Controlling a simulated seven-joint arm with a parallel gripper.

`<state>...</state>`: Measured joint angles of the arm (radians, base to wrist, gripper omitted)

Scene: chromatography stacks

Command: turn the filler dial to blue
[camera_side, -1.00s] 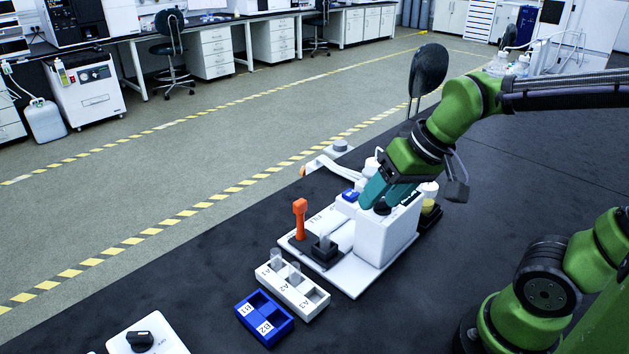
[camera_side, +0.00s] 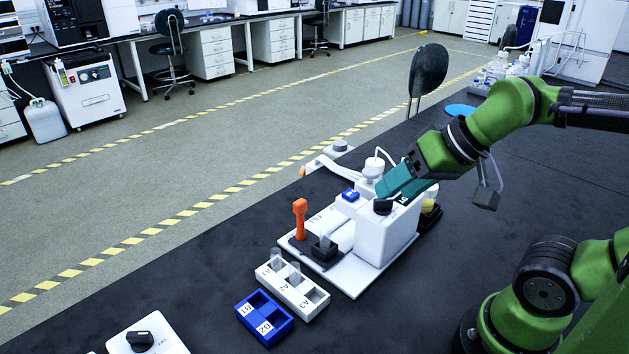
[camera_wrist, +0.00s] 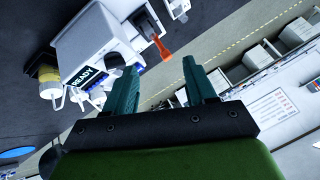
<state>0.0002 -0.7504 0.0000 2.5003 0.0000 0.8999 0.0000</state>
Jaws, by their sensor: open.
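A small blue patch (camera_side: 350,195) sits to the left of the dial. I cannot make out which way the dial points. My gripper (camera_side: 390,189) has teal fingers and hangs tilted just above and behind the dial, apart from it as far as I can see. In the wrist view the fingers (camera_wrist: 160,68) are spread with nothing between them. A display reading READY (camera_wrist: 82,77) shows on the filler there.
An orange-handled lever (camera_side: 300,218) stands at the filler's left. A white rack (camera_side: 290,286) marked A1 to A3 and a blue rack (camera_side: 264,318) with B labels lie in front. A white box with a black knob (camera_side: 140,341) is at the bottom left.

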